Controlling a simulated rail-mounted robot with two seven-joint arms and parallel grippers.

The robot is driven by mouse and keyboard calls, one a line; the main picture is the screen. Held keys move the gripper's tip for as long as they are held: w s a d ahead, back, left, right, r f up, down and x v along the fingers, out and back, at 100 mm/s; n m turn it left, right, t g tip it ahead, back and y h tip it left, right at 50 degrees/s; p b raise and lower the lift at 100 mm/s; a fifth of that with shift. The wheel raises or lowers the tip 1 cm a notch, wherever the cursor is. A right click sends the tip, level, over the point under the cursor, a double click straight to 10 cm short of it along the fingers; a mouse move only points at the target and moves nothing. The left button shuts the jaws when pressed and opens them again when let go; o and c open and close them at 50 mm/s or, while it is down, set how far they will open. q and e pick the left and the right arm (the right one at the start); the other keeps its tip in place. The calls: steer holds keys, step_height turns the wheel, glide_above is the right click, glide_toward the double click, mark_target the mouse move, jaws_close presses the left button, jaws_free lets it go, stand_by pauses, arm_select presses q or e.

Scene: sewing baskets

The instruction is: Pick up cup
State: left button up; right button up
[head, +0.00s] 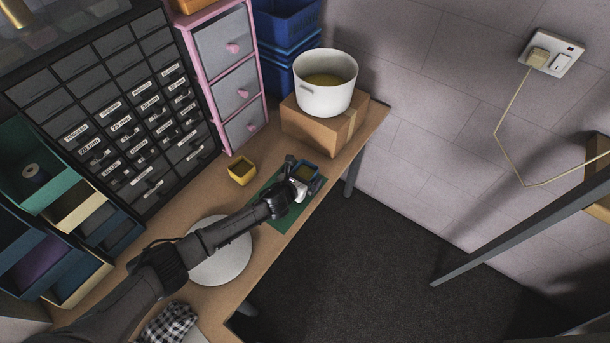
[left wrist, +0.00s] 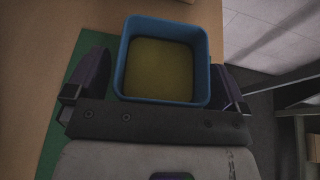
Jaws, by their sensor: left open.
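A blue square cup (head: 308,168) with a yellow inside stands on a green mat (head: 270,208) on the wooden table. It also shows in the left wrist view, where its blue rim (left wrist: 124,62) and yellow inside are seen from above. My left gripper (head: 301,173) is at the cup in the head view. In the left wrist view my left gripper (left wrist: 163,78) is open, with one dark finger on each side of the cup. The left finger stands apart from it; the right finger is close to its wall, and contact cannot be told. My right gripper is not in view.
A small yellow box (head: 242,170) stands left of the mat. A white pot (head: 326,87) rests on a cardboard box (head: 300,122) behind the cup. A round white plate (head: 222,262) lies beneath my left arm. Drawer units (head: 250,127) line the back.

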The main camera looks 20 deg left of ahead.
mark_target(310, 163)
arm_select(q)
steer(key=c, duration=1)
steer(key=shift+o, duration=0.2)
steer(key=shift+r, duration=0.1)
steer(key=shift+r+p, duration=0.65)
steer(key=shift+r, duration=1.2)
steer(key=shift+d+r, duration=0.1)
steer(key=shift+r, duration=0.1)
steer(key=s+d+r, duration=0.2)
steer(key=d+r, duration=0.1)
steer(key=d, duration=0.2)
steer(key=s+d+r+p, duration=0.1)
steer(key=s+d+r, duration=0.1)
steer(key=d, duration=0.3)
steer(key=shift+s+d+r, duration=0.15)
steer(key=shift+s+r, duration=0.15)
steer(key=shift+r, duration=0.5)
steer(key=shift+d, duration=0.1)
